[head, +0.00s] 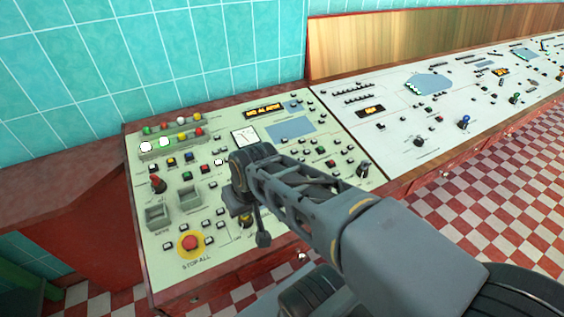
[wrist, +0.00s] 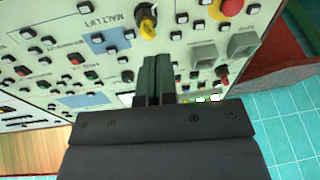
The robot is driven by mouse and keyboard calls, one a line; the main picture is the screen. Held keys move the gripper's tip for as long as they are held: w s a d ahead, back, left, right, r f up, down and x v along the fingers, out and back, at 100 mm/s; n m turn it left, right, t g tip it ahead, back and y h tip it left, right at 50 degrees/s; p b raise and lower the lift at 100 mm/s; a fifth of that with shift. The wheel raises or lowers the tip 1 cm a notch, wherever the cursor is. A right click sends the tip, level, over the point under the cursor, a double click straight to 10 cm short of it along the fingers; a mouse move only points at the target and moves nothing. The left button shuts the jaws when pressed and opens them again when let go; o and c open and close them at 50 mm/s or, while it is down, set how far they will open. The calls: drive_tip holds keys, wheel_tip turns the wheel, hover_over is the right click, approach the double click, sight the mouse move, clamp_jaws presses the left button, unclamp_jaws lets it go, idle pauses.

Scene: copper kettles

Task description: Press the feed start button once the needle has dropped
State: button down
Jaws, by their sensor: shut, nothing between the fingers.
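The sloping control panel (head: 175,225) carries a square white dial (head: 245,136). Its needle is too small to read. An amber text display (head: 263,112) is lit beside it, its words unclear. Many small buttons cover the panel; I cannot tell which is the feed start button. In the wrist view my gripper (wrist: 153,68) is shut and empty, its two dark fingers together over the panel. A yellow-handled knob (wrist: 147,24), by the label MALT LIFT, lies just past the fingertips. My arm hides part of the panel in the head view. Contact with the panel cannot be told.
A red STOP ALL button on a yellow disc (head: 190,243) stands at the near left corner. A red-topped lever (head: 157,184) and two grey recessed boxes (head: 190,197) are nearby. A second console (head: 430,120) runs right. Teal tiled wall (head: 150,50) stands behind.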

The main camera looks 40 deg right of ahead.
drive_tip(key=w+d+m+t+y+p, duration=0.35)
drive_tip(key=w+d+m, duration=0.35)
drive_tip(key=w+m, duration=0.55)
drive_tip(key=w+d+f+m+t+h+p, duration=0.1)
drive_tip(key=w+d+m+t+h, duration=0.2)
drive_tip(key=d+m, duration=0.9)
drive_tip(key=d+t, duration=0.1)
drive_tip(key=d, duration=0.3)
drive_tip(key=shift+w+f+m+h, duration=0.15)
drive_tip(key=shift+f+m+h, duration=0.05)
drive_tip(key=shift+m+h, duration=0.15)
drive_tip(key=shift+f, duration=0.15)
drive_tip(key=f+b, duration=0.2)
drive_tip(key=w+f+b, duration=0.1)
drive_tip(key=f+b, duration=0.1)
drive_tip(key=f, duration=0.1)
drive_tip(key=f+b, duration=0.2)
drive_tip(key=shift+w+d+f, duration=0.15)
drive_tip(key=shift+w+f, duration=0.1)
drive_tip(key=shift+w+f+b, duration=0.15)
drive_tip(key=shift+f+b, duration=0.3)
drive_tip(key=shift+b, duration=0.15)
drive_tip(key=shift+f, duration=0.15)
